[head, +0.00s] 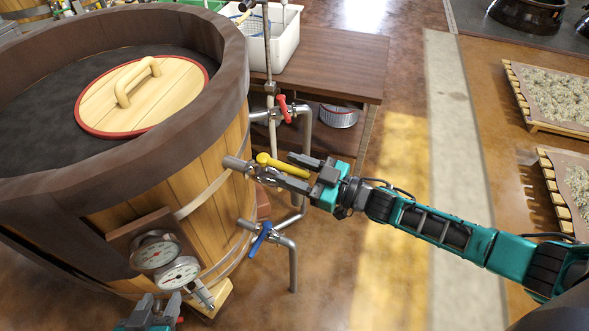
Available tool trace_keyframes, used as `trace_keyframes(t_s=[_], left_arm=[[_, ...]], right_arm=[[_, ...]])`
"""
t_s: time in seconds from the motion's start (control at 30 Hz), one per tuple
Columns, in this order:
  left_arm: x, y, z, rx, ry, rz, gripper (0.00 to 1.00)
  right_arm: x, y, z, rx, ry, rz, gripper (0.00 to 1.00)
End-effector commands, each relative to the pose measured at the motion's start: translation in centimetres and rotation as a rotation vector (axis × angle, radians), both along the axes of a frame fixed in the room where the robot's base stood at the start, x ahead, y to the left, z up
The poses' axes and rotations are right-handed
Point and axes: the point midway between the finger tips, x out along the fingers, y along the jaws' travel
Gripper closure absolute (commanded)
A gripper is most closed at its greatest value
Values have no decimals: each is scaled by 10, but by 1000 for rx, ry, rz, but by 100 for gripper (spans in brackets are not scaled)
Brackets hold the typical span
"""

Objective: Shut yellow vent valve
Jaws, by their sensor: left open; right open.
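The yellow vent valve has a yellow lever handle (277,164) on a short metal pipe (236,164) coming out of the wooden barrel's side. The lever points away from the barrel, to the right and slightly down. My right gripper (284,168) is at the valve with its jaws apart, one finger above the lever and one below. The lever's outer end lies between the fingers; I cannot tell if they touch it. The lower finger partly hides the valve body. My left gripper (160,304) is open and empty at the bottom edge, below the gauges.
A red-handled valve (284,108) is above and a blue-handled valve (261,238) below, both on grey pipes close to my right gripper. Two round gauges (155,251) hang on the barrel (205,185). A wooden table (345,60) stands behind.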

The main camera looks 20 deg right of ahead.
Motion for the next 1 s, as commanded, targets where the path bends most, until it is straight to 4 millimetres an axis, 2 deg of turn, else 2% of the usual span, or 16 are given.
trace_keyframes(t_s=[0.2,0.7,1.0], left_arm=[[0,0,0,0,1,0,53],[-1,0,0,0,1,-1,53],[-1,-1,0,-1,1,-2,53]], right_arm=[[0,0,0,0,0,0,53],[0,0,0,1,1,0,100],[0,0,0,1,1,0,100]])
